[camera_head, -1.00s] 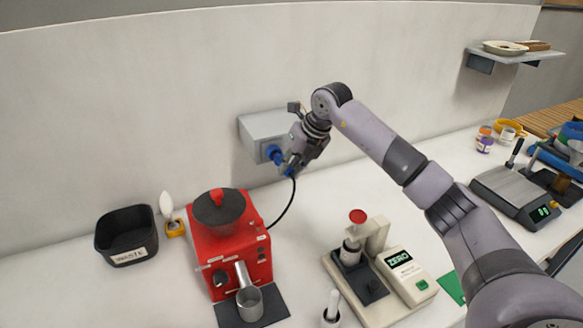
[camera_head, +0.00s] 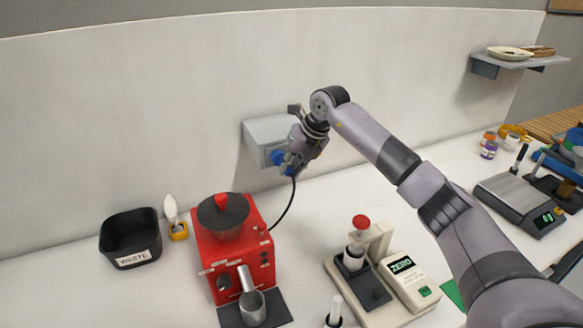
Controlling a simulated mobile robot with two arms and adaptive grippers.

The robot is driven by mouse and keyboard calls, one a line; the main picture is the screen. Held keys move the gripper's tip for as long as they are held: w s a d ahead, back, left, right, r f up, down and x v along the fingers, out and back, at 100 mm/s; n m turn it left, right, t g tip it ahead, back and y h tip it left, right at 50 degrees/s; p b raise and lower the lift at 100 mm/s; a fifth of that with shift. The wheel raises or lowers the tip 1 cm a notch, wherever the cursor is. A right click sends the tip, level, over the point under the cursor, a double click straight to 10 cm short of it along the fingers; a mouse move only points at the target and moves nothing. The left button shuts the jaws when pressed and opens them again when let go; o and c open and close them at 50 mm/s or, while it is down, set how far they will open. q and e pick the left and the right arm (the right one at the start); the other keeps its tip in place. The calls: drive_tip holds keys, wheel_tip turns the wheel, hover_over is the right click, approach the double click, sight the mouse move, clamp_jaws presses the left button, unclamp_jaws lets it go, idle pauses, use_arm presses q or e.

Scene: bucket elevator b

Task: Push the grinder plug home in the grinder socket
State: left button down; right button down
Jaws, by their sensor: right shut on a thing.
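The grinder socket (camera_head: 277,157) is a blue round fitting on the front of a grey wall box (camera_head: 266,133). My right gripper (camera_head: 289,169) is at the socket's right side, shut on the grinder plug (camera_head: 290,171), a small blue piece mostly hidden by the fingers. A black cord (camera_head: 287,212) runs from the plug down to the red grinder (camera_head: 232,252). My left gripper is not in view.
A black waste bin (camera_head: 131,237) and a white-tipped brush (camera_head: 172,214) stand left of the grinder. A white press-like device (camera_head: 397,281) stands at front centre. A scale (camera_head: 520,203) is at right. The counter between wall and device is clear.

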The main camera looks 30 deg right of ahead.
drive_tip(key=shift+w+r, duration=0.1)
drive_tip(key=c, duration=1.9)
unclamp_jaws()
drive_tip(key=o, duration=0.5)
drive_tip(key=shift+w, duration=0.1)
drive_tip(key=v, duration=1.2)
